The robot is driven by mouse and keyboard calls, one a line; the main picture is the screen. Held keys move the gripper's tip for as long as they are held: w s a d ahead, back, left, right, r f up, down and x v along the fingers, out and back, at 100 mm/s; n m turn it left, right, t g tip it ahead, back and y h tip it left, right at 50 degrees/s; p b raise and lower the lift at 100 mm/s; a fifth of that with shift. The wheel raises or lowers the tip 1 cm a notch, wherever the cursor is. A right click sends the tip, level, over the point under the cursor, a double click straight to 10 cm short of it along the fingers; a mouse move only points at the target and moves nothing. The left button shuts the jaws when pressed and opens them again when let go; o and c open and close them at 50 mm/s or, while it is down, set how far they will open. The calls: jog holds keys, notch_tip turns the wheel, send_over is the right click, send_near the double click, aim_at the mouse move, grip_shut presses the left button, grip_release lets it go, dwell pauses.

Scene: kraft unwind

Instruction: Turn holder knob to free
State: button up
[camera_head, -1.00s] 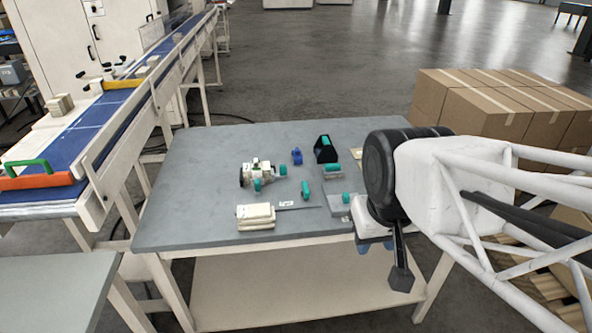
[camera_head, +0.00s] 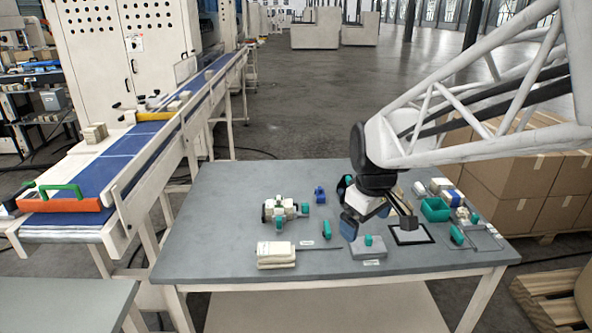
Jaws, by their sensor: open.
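My gripper (camera_head: 378,226) hangs over the right half of the grey table, pointing down, with its jaws apart and nothing visible between them. A flat grey block with a teal knob (camera_head: 368,241) lies just below and in front of it. A white fixture (camera_head: 281,210) with several teal knobs stands left of the gripper, apart from it. I cannot tell which of the teal knobs is the holder knob, or how any knob is turned. The gripper hides part of the table behind it.
The grey table (camera_head: 215,250) also bears a cream block (camera_head: 276,254), a small blue part (camera_head: 319,195), a black-framed square (camera_head: 411,234) and a teal bin (camera_head: 434,209). A blue conveyor (camera_head: 130,160) runs at left; cartons (camera_head: 530,185) stand at right. The table's left end is clear.

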jog(key=w+a+f+n, duration=0.1)
jog(key=w+f+n, duration=0.2)
jog(key=w, duration=0.4)
jog(key=w+f+n, duration=0.2)
jog(key=w+f, duration=0.1)
jog(key=w, duration=0.4)
jog(key=n+g, duration=0.2)
jog(key=n, duration=0.4)
send_over(327, 226)
jog(key=f, duration=1)
jog(key=shift+s+f, duration=0.25)
jog(key=shift+f, duration=0.1)
jog(key=shift+w+f, duration=0.15)
jog(key=shift+f, duration=0.1)
jog(key=shift+f, duration=0.1)
jog(key=shift+f, duration=3.8)
jog(key=c, duration=0.9)
